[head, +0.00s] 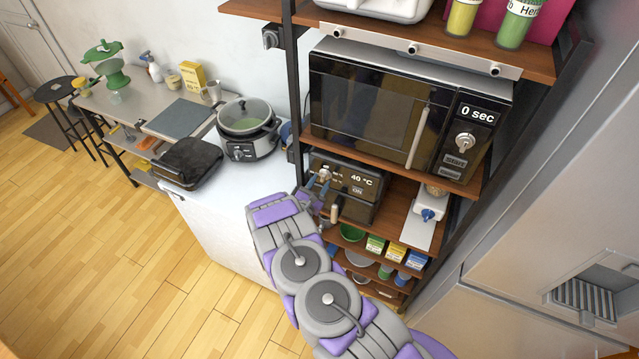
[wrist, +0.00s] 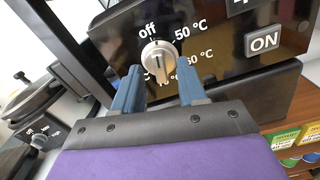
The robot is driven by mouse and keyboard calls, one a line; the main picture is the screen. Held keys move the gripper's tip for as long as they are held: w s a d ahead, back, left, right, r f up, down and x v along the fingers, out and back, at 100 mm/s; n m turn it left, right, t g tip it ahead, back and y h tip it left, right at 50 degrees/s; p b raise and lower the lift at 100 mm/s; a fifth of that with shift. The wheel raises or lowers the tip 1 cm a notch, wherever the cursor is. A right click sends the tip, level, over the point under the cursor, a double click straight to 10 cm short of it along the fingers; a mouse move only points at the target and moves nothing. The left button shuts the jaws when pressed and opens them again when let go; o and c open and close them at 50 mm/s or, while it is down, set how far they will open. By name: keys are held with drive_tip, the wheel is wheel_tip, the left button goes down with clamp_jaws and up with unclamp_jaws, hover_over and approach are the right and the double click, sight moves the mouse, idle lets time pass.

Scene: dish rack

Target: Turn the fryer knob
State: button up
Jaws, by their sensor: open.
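The fryer (head: 362,183) is a black box with a "40 °C" display and an "ON" label, on the shelf under the microwave. Its round silver knob (wrist: 158,60) shows in the wrist view, with "off" and temperature marks around it. In the head view the knob (head: 324,174) is small beside my gripper. My gripper (wrist: 157,82) is open, its blue fingers on the left and right of the knob's lower part. I cannot tell whether they touch it. In the head view my gripper (head: 316,190) is at the fryer's left front.
The microwave (head: 400,110) with its own knob is above. A slow cooker (head: 248,128) and a black grill (head: 188,162) stand on the white counter at left. The black shelf post (head: 294,90) is close to my gripper. Small boxes (head: 396,252) and bowls fill the lower shelves.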

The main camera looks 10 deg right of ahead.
drive_tip(key=shift+s+a+b, duration=0.3)
drive_tip(key=shift+s+a, duration=0.15)
drive_tip(key=shift+s, duration=0.1)
drive_tip(key=b+v, duration=0.2)
drive_tip(key=v, duration=0.4)
idle(0.5)
